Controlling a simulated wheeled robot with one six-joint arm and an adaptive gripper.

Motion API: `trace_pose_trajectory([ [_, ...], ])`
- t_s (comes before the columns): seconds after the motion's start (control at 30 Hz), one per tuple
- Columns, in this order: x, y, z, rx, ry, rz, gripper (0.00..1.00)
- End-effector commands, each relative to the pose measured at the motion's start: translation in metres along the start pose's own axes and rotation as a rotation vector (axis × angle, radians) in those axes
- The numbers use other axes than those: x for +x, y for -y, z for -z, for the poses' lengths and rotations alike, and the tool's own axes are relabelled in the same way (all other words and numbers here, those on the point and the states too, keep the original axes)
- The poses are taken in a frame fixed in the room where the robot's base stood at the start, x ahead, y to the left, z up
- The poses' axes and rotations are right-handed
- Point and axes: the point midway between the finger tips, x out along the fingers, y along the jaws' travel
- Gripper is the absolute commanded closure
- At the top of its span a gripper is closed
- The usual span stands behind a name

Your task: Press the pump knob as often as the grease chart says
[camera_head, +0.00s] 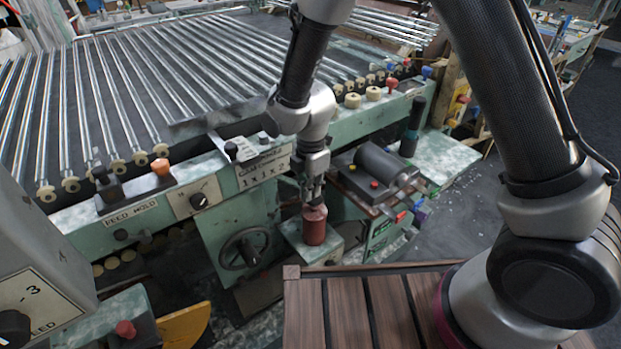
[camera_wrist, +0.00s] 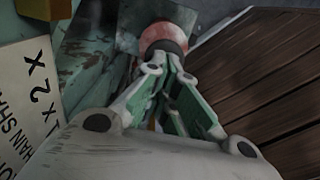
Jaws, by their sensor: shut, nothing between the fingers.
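The pump is a dark red cylinder (camera_head: 314,228) standing upright on a green ledge of the machine. Part of this plate shows sideways in the wrist view (camera_wrist: 28,100). My gripper (camera_head: 313,199) points down right over the pump top, its fingers shut and empty. In the wrist view the fingertips (camera_wrist: 164,60) meet at the red pump's round top (camera_wrist: 164,36). The knob is mostly hidden; I cannot tell whether the tips touch it.
A black handwheel (camera_head: 245,248) is left of the pump. A dark motor (camera_head: 385,165) stands on the right. An orange button (camera_head: 161,168) and a black switch (camera_head: 107,185) sit on the panel. Slatted brown boards (camera_head: 345,312) lie in front. Glass tubes (camera_head: 130,85) fill the bed behind.

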Motion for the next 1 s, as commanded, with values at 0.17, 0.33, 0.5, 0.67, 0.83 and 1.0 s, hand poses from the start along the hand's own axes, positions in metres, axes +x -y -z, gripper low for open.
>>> trace_pose_trajectory([
  [0.17, 0.004, 0.0, 0.0, 0.0, 0.0, -0.001, 1.0],
  [0.33, 0.004, 0.0, 0.0, 0.0, 0.0, -0.001, 1.0],
  [0.5, 0.012, 0.0, 0.0, 0.0, 0.0, 0.001, 1.0],
  [0.67, 0.027, 0.0, 0.0, 0.0, 0.0, 0.0, 1.0],
  [0.83, 0.027, 0.0, 0.0, 0.0, 0.0, 0.0, 1.0],
  [1.0, 0.024, 0.0, 0.0, 0.001, 0.0, 0.0, 1.0],
])
